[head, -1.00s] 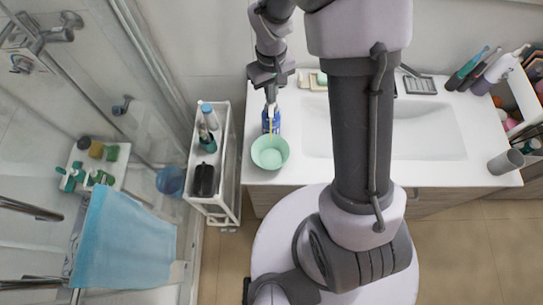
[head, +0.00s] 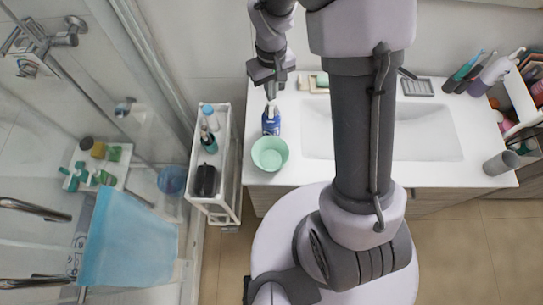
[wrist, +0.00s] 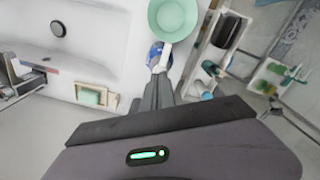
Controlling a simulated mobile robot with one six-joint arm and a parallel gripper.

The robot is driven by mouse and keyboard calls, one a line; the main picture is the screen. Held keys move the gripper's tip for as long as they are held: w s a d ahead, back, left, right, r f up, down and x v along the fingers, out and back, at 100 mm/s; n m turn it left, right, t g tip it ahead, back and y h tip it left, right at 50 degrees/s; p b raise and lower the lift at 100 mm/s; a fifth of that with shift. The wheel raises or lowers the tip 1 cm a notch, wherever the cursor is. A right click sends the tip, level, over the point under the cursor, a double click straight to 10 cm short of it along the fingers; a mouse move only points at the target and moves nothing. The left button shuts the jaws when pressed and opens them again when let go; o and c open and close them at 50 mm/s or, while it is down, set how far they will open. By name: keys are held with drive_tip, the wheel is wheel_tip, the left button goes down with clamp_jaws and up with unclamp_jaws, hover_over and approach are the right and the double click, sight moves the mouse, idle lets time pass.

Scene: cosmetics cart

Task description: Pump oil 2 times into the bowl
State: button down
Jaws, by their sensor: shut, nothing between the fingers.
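The blue pump bottle (head: 271,125) with a white pump head stands upright on the white counter. The green bowl (head: 269,154) sits right in front of it. My gripper (head: 271,97) is shut and empty, pointing down just above the pump head. In the wrist view the bowl (wrist: 173,18) is at the top and the bottle (wrist: 154,54) is partly hidden by its white nozzle (wrist: 165,56), which points toward the bowl. My fingers (wrist: 158,88) are close to the pump head; whether they touch it I cannot tell. The bowl's contents are unclear.
A white cart (head: 224,190) with bottles and a dark item stands left of the counter. The sink (head: 430,132) lies to the right. A soap dish (head: 320,82) is behind. Toiletries and a grey cup (head: 501,162) are at the far right.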

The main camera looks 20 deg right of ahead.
drive_tip(key=shift+f, duration=0.1)
drive_tip(key=shift+f+b, duration=1.25)
drive_tip(key=shift+f, duration=0.05)
drive_tip(key=shift+r, duration=0.15)
drive_tip(key=shift+r+p, duration=1.1)
drive_tip(key=shift+r, duration=0.15)
wheel_tip(320, 180, up, 6)
drive_tip(key=p, duration=0.4)
drive_tip(key=shift+p, duration=0.3)
